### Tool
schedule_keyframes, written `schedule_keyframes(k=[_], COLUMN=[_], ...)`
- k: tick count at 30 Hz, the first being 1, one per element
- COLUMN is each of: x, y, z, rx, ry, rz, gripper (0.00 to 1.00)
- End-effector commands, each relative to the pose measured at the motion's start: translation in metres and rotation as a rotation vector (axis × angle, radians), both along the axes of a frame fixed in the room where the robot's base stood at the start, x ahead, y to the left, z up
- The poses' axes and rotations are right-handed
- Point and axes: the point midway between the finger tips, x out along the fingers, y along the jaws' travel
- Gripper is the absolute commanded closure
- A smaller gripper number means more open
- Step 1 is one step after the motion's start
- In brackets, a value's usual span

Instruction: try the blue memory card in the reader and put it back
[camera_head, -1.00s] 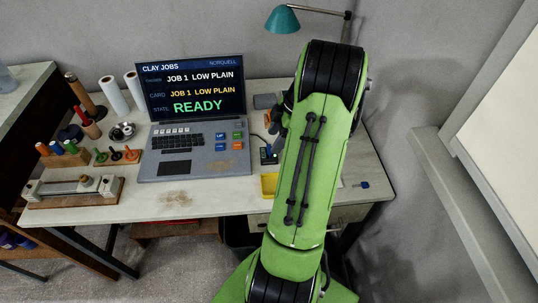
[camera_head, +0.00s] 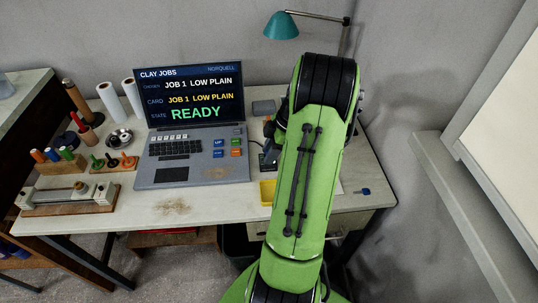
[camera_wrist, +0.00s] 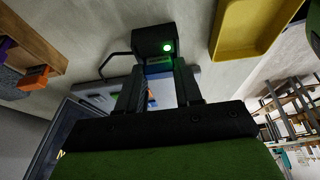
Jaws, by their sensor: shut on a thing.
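In the wrist view my gripper (camera_wrist: 160,92) points at the black card reader (camera_wrist: 153,38), whose round light glows green. The fingers are shut on the blue memory card (camera_wrist: 158,69), which shows as a blue strip between the fingertips, against the reader's near face. How deep it sits in the slot cannot be told. In the head view my gripper (camera_head: 271,148) is at the reader (camera_head: 264,165), partly hidden by my arm. The laptop screen (camera_head: 190,95) shows chosen and card both as JOB 1 LOW PLAIN, state READY.
A yellow tray (camera_head: 267,194) lies just in front of the reader, partly behind my arm. A small blue object (camera_head: 363,191) lies at the right of the table (camera_head: 120,222). Tools and a roller device (camera_head: 68,197) fill the left side. A teal lamp (camera_head: 281,25) stands behind.

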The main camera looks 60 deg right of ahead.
Motion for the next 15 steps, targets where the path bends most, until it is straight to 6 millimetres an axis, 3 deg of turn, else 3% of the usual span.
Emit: schedule_keyframes(k=[9,15], x=[0.000,0.000], y=[-0.001,-0.005], z=[0.073,0.099], rx=[-0.004,-0.001], ry=[-0.001,0.000], rz=[-0.001,-0.040], gripper=[0.98,0.98])
